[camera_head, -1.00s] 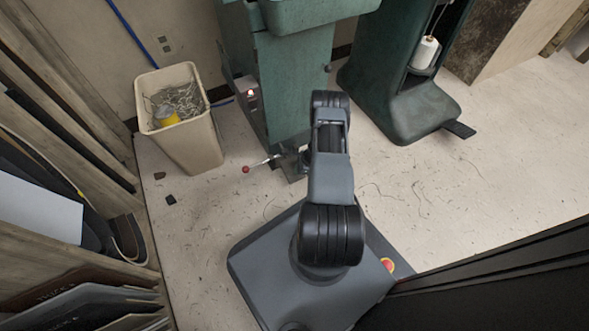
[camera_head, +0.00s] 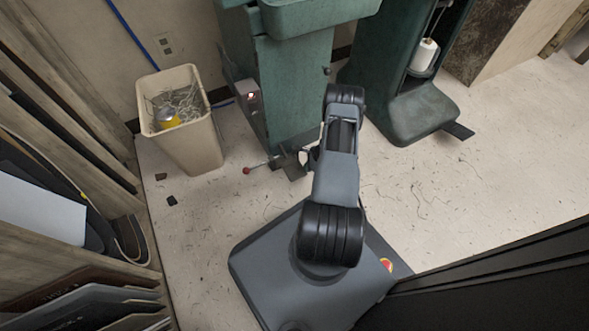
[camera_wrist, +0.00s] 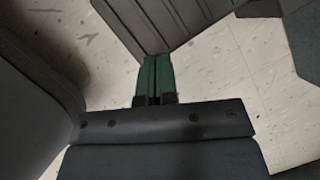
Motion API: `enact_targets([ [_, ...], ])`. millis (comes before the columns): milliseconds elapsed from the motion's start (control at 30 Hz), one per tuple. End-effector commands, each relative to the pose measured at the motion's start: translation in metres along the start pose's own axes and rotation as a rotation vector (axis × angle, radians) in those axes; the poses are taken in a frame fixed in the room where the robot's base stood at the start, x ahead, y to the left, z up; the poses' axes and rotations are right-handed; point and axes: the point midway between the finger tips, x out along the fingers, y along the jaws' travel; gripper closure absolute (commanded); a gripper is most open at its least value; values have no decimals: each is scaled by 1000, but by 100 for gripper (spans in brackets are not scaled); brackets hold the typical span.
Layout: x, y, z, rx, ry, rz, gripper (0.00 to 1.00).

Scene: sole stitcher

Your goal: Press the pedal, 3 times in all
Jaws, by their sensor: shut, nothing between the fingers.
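The pedal (camera_head: 292,167) is a dark plate low at the front foot of the left green machine. In the wrist view a ribbed dark grey plate, which looks like the pedal (camera_wrist: 172,22), fills the top middle. My gripper (camera_wrist: 154,60) has green fingers, shut together and empty, with their tips at the plate's near corner. I cannot tell whether they touch it. In the head view my gripper (camera_head: 309,156) shows only partly, just right of the pedal, mostly hidden by my arm.
A beige bin (camera_head: 190,142) with scraps stands left of the left machine (camera_head: 295,85). Another green machine (camera_head: 405,112) with a dark foot plate (camera_head: 459,130) stands right.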

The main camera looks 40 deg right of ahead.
Motion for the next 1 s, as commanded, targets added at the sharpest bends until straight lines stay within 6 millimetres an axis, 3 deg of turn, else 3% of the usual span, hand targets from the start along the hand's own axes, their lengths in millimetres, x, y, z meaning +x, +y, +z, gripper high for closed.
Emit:
enact_targets([
  [33, -17, 0, 2, 2, 0, -2, 100],
  [200, -52, -1, 1, 3, 1, -4, 100],
  [500, -96, 0, 0, 2, 2, -3, 100],
  [700, -108, 0, -1, 3, 2, -2, 100],
  [1000, -110, 0, -1, 3, 2, -2, 100],
])
